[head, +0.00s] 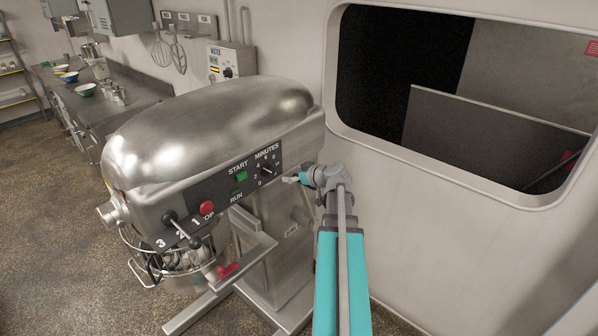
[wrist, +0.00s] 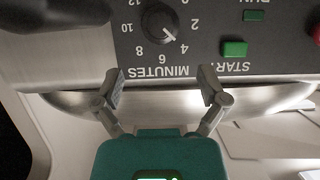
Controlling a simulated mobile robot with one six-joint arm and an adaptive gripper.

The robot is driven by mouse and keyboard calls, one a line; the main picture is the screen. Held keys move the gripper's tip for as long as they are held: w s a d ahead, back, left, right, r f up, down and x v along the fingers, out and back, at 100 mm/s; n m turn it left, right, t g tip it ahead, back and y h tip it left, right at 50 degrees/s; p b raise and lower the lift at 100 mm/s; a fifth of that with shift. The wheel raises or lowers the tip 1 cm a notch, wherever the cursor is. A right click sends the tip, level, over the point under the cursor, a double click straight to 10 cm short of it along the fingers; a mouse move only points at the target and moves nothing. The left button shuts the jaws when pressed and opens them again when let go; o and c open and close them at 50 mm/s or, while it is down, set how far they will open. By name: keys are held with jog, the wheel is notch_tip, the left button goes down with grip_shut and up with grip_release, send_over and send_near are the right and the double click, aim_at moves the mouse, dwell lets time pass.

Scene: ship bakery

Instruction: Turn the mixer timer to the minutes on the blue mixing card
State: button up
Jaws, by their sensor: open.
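The mixer timer is a round black knob (head: 267,170) under the word MINUTES on the mixer's dark panel. It also shows, upside down, in the wrist view (wrist: 158,22), where its white pointer line points at about the 4. My gripper (wrist: 162,88) is open and empty, its two fingers spread apart below the knob in that picture, near the word MINUTES. The fingers are not around the knob. In the head view my gripper (head: 291,179) is just right of the panel. I cannot make out a blue mixing card in either view.
The steel mixer (head: 215,115) fills the middle. Its panel also has a green START button (head: 241,176), a red stop button (head: 207,208) and a speed lever (head: 181,228). A wall with a dark window (head: 430,75) stands at the right. A counter with bowls (head: 118,115) is at back left.

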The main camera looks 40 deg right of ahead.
jog(key=shift+p+v, duration=0.35)
jog(key=shift+v, duration=1)
jog(key=shift+s, duration=0.1)
